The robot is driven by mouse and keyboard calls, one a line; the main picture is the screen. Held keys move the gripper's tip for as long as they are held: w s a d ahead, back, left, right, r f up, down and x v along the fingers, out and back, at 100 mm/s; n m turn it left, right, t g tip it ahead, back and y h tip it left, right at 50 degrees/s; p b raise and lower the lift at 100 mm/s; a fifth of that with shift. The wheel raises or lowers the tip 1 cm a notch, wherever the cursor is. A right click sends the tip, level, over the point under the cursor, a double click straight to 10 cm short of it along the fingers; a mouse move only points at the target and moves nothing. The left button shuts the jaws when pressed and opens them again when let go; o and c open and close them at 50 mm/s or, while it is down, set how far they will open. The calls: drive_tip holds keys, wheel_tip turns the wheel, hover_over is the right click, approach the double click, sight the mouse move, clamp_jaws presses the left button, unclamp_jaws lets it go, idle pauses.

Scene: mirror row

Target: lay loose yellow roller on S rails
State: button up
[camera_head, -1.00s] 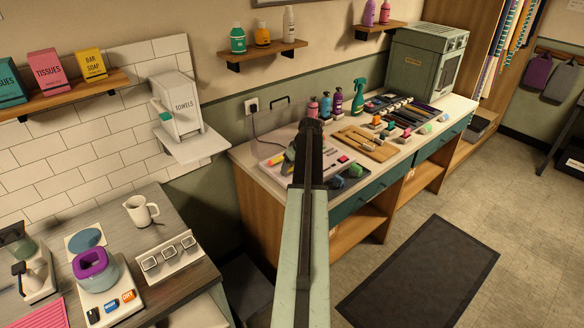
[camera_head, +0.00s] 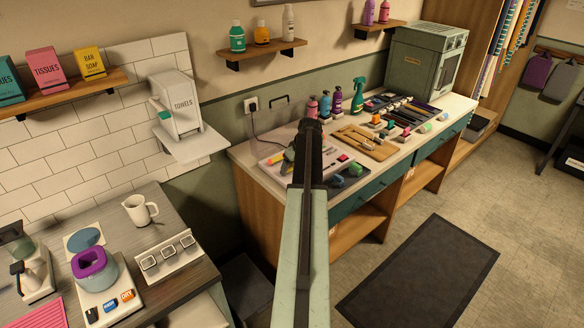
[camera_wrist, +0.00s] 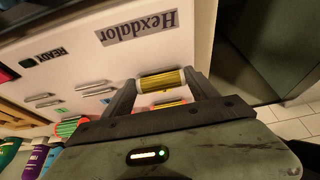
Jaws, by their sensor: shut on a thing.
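A pale board (camera_wrist: 150,55) printed "Hexdalor" lies beneath, with short metal rails (camera_wrist: 95,88) in pairs to the left of the held roller. I cannot read which rails are marked S. In the head view my arm hides much of the board (camera_head: 265,150) on the bench.
A green roller with red ends (camera_wrist: 70,127) lies left of the gripper. A "READY" label (camera_wrist: 45,55) is on the board. In the head view, a wooden tray (camera_head: 365,143), bottles (camera_head: 325,104) and a green spray bottle (camera_head: 358,95) stand close by on the bench.

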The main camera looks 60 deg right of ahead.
drive_tip(key=o, duration=1.4)
drive_tip(key=shift+o, duration=0.7)
drive_tip(key=shift+r, duration=0.15)
wheel_tip(320, 180, up, 7)
drive_tip(key=p, duration=0.7)
drive_tip(key=shift+s, duration=0.1)
